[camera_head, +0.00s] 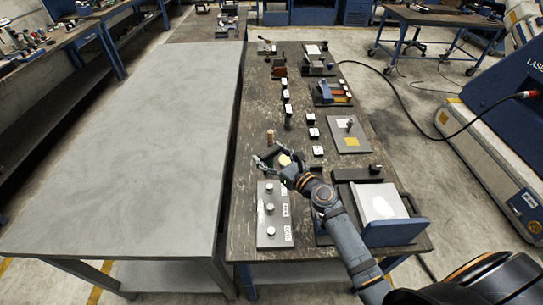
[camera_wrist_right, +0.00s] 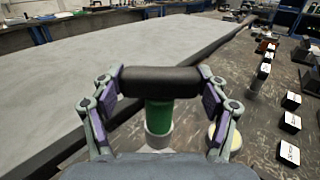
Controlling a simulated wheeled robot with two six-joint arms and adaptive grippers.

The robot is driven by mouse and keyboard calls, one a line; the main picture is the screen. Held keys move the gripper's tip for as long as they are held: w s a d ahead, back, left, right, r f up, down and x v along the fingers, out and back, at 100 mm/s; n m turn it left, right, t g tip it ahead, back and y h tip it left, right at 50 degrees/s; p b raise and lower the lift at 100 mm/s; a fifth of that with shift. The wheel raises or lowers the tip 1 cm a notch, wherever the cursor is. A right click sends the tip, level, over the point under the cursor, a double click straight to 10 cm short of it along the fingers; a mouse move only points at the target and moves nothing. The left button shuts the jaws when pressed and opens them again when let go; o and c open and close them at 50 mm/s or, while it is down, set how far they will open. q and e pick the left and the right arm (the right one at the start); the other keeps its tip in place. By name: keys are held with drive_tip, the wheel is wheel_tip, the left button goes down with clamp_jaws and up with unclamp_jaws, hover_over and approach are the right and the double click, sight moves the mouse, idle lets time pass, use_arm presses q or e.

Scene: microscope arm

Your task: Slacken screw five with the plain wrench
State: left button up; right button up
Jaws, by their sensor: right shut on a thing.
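My right gripper (camera_head: 266,156) is over the worn dark table and also shows in the wrist view (camera_wrist_right: 160,85). Its two fingers are shut on the ends of a black bar (camera_wrist_right: 160,82), which lies crosswise between them. A green cylinder with a pale collar (camera_wrist_right: 158,118) shows directly below the bar; I cannot tell whether they are joined or whether this is the plain wrench. A grey plate (camera_head: 283,240) with several knobbed screws (camera_head: 270,209) and white labels lies nearer the head camera; its numbers are unreadable. My left gripper is not in view.
A brown upright cylinder (camera_head: 270,136) shows just beyond the gripper. A round yellowish piece (camera_wrist_right: 226,134) is close to the right finger. Several small labelled blocks (camera_head: 313,133) run along the table. The grey table (camera_head: 150,130) at left is bare.

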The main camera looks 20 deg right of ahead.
sight(271, 167)
drive_tip(key=shift+s+r, duration=0.1)
drive_tip(key=shift+r, duration=0.1)
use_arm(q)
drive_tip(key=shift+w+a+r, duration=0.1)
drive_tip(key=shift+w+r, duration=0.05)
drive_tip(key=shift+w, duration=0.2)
use_arm(e)
drive_tip(key=shift+s+a+r, duration=0.1)
drive_tip(key=shift+s, duration=0.05)
drive_tip(key=shift+f+b, duration=0.3)
drive_tip(key=shift+f, duration=0.3)
wheel_tip(271, 167, down, 4)
drive_tip(key=b, duration=0.3)
drive_tip(key=shift+r, duration=0.25)
drive_tip(key=shift+f+b, duration=0.35)
drive_tip(key=shift+b, duration=0.1)
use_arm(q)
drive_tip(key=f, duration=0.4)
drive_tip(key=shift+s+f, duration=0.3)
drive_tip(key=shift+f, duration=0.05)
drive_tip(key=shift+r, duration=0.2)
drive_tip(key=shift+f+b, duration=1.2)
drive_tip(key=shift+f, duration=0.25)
use_arm(e)
drive_tip(key=shift+f, duration=1.55)
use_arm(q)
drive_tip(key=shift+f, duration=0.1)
